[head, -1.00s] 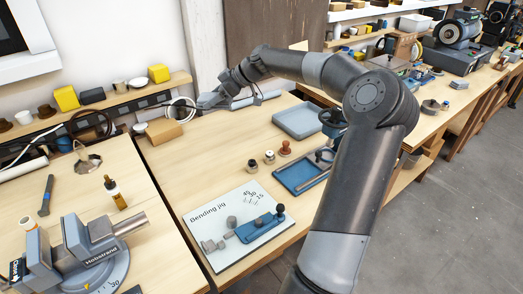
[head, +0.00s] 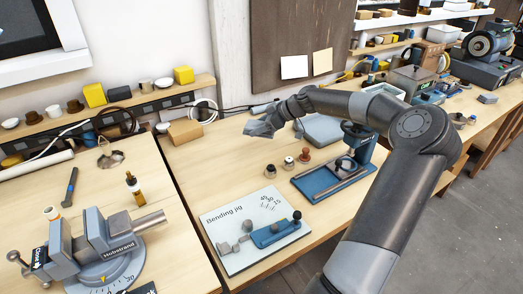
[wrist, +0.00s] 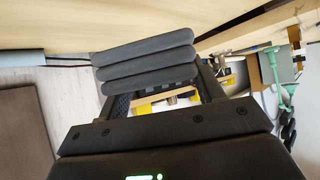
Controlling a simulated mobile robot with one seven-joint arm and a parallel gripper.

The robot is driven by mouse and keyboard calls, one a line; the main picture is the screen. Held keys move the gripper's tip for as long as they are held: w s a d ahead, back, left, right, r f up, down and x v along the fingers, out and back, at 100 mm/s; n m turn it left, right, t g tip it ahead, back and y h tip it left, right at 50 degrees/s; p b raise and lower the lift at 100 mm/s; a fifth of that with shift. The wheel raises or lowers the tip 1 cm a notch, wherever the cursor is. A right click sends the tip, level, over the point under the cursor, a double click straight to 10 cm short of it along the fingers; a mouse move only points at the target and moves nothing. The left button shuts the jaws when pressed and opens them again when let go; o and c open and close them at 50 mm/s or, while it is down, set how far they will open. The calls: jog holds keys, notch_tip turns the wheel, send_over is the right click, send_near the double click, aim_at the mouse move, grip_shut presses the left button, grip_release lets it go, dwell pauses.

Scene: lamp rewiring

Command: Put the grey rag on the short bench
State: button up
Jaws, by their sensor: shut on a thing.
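The grey rag (wrist: 145,62) is a folded stack of dark grey layers between my gripper's fingers (wrist: 150,95) in the wrist view. In the head view the rag (head: 259,129) is a small grey shape at the end of my arm, above the middle bench (head: 205,165). My gripper (head: 268,124) is shut on it. Another bench (head: 95,190) stands at the left with a grey vise on it. I cannot tell from the frames which bench is the short one.
The bending jig board (head: 255,230) lies at the front of the middle bench. Small knobs, a blue fixture (head: 335,178) and a grey tray (head: 322,129) lie near my arm. A cardboard box (head: 185,131) is at the back left. The bench between box and jig is clear.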

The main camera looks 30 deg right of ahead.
jog(key=x, duration=0.8)
jog(key=r+x, duration=0.1)
jog(key=x, duration=0.3)
jog(key=shift+w+a, duration=0.25)
jog(key=shift+w, duration=0.1)
jog(key=shift+f, duration=2)
jog(key=shift+f, duration=0.1)
jog(key=o, duration=1)
jog(key=shift+c, duration=0.2)
